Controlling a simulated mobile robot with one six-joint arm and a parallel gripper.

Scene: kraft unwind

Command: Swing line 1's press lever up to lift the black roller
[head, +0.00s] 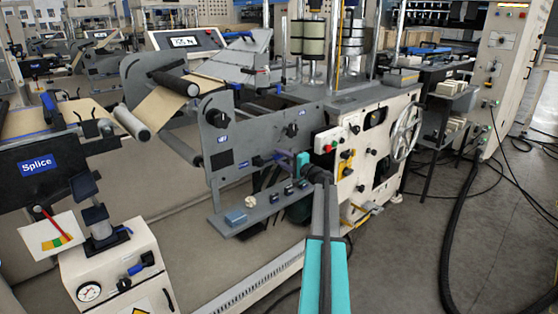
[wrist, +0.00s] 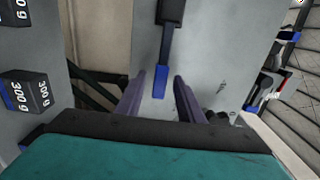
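In the wrist view, a lever with a black upper part (wrist: 170,12) and a blue tip (wrist: 160,84) hangs in front of a grey panel; I take it for the press lever. My gripper (wrist: 160,88) is open, its two purple fingers either side of the blue tip in the picture; contact is not visible. In the head view, my gripper (head: 272,158) is by the lower front of the grey side panel (head: 235,135), and the lever is too small to make out there. A black roller (head: 172,82) lies above the kraft web (head: 160,107) at the upper left.
Black weights marked 300 g (wrist: 25,92) sit left of the gripper. A grey shelf (head: 250,222) with small blocks juts out below it. A second blue-tipped part (wrist: 254,96) is at right. The cream cabinet (head: 365,165) stands right of the panel.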

